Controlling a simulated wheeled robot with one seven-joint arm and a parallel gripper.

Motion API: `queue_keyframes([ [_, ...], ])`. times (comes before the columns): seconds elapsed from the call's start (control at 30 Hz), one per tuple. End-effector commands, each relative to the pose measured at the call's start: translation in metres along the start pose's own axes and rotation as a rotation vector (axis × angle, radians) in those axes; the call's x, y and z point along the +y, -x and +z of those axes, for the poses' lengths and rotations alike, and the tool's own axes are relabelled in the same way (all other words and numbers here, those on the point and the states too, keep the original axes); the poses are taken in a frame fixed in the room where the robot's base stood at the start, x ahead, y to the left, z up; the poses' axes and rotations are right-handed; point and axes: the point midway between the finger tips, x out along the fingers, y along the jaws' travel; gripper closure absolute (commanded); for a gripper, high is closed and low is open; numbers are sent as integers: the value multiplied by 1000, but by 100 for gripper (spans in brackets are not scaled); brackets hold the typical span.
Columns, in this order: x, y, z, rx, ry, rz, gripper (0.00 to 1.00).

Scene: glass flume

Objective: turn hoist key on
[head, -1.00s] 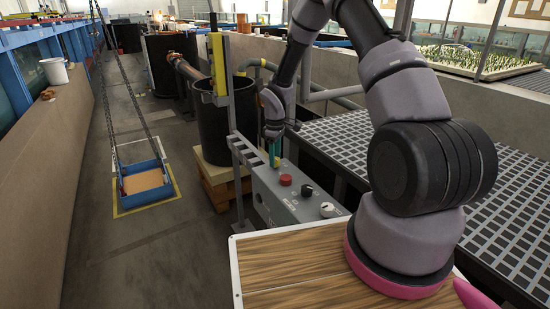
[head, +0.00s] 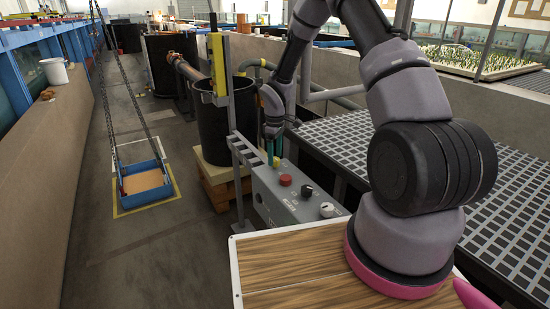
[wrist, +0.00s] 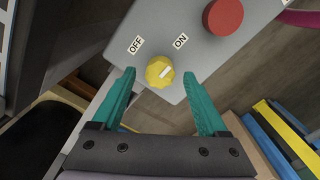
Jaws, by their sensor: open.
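The hoist key is a round yellow knob (wrist: 160,72) with a white pointer mark, on the grey control box (wrist: 205,65). Its mark points up and right in the wrist view, toward the ON label (wrist: 181,41) side and away from the OFF label (wrist: 136,45). My gripper (wrist: 159,76) is open, with one teal finger on each side of the knob and clear gaps between. In the head view my gripper (head: 272,153) is over the far end of the control box (head: 287,205); the knob (head: 277,161) is small and partly hidden there.
The box also carries a red button (head: 285,180), a black knob (head: 307,190) and a white knob (head: 326,209). A black barrel (head: 215,130) and yellow post stand left of my gripper. A blue tray (head: 143,184) hangs on chains above the floor. Dark grating lies right.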

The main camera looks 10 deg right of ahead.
Motion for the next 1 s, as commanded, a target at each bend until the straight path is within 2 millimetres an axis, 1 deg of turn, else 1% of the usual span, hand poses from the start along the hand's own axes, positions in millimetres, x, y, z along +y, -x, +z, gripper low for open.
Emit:
queue_keyframes([
  [0.03,1,10,0,3,0,3,24],
  [0.2,1,46,0,4,1,4,24],
  [0.3,1,65,0,3,0,4,24],
  [0.43,1,83,0,3,0,2,24],
  [0.6,0,94,0,1,1,0,24],
  [0.93,0,96,0,2,-1,2,24],
  [1.0,0,104,2,5,-14,10,24],
])
